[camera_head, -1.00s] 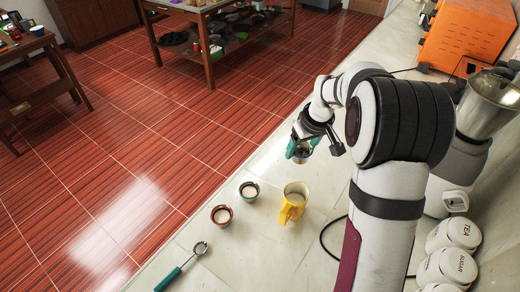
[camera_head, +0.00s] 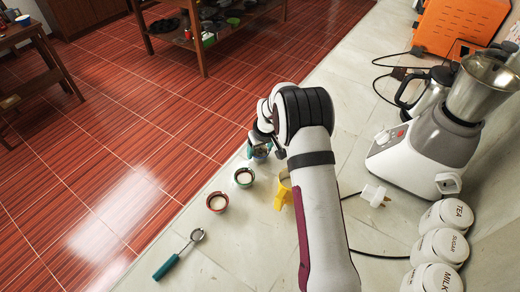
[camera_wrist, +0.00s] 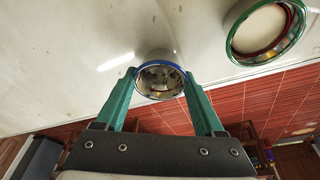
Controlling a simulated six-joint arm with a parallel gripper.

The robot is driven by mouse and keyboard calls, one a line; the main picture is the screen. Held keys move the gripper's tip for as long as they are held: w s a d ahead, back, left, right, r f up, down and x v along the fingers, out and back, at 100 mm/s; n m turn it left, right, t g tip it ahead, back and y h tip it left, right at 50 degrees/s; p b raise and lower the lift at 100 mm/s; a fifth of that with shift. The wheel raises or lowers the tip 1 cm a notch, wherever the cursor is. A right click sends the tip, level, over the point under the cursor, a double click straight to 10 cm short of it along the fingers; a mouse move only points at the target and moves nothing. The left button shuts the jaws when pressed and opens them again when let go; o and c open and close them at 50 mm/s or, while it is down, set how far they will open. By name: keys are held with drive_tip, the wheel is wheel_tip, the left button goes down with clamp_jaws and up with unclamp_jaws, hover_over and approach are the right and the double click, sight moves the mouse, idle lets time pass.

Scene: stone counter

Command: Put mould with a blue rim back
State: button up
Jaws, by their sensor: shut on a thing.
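The mould with a blue rim (camera_wrist: 160,67) is between the two green fingers of my gripper (camera_wrist: 160,95) in the wrist view. My gripper is shut on it from both sides, and its inside looks empty and shiny. In the head view the mould (camera_head: 261,155) shows small below my gripper (camera_head: 259,147), near the counter's floor-side edge. I cannot tell whether its base touches the counter. The green-rimmed mould (camera_head: 244,177), with pale contents, stands nearby and also shows in the wrist view (camera_wrist: 266,30).
A yellow jug (camera_head: 282,192) is partly hidden behind my arm. A teal-handled ladle (camera_head: 180,254) lies on the counter at lower left. A blender (camera_head: 430,145), a white plug (camera_head: 375,195) and white canisters (camera_head: 440,246) are to the right. The counter drops off to the red floor.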

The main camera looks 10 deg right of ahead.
drive_tip(key=o, duration=1.4)
drive_tip(key=a+v, duration=0.1)
drive_tip(key=v, duration=1)
drive_tip(key=s+r+m, duration=0.2)
drive_tip(key=s+r, duration=0.6)
drive_tip(key=s, duration=0.2)
drive_tip(key=s+a+m+g, duration=0.1)
drive_tip(key=s+m, duration=0.1)
drive_tip(key=s, duration=0.7)
drive_tip(key=s+a+r+m+g, duration=0.1)
drive_tip(key=s+m, duration=0.1)
drive_tip(key=s, duration=0.7)
drive_tip(key=s+a+m+g+y, duration=0.1)
drive_tip(key=s+a+m, duration=0.1)
drive_tip(key=s, duration=0.7)
drive_tip(key=shift+s+r+m, duration=0.3)
drive_tip(key=shift+s+r, duration=0.05)
drive_tip(key=shift+r, duration=0.05)
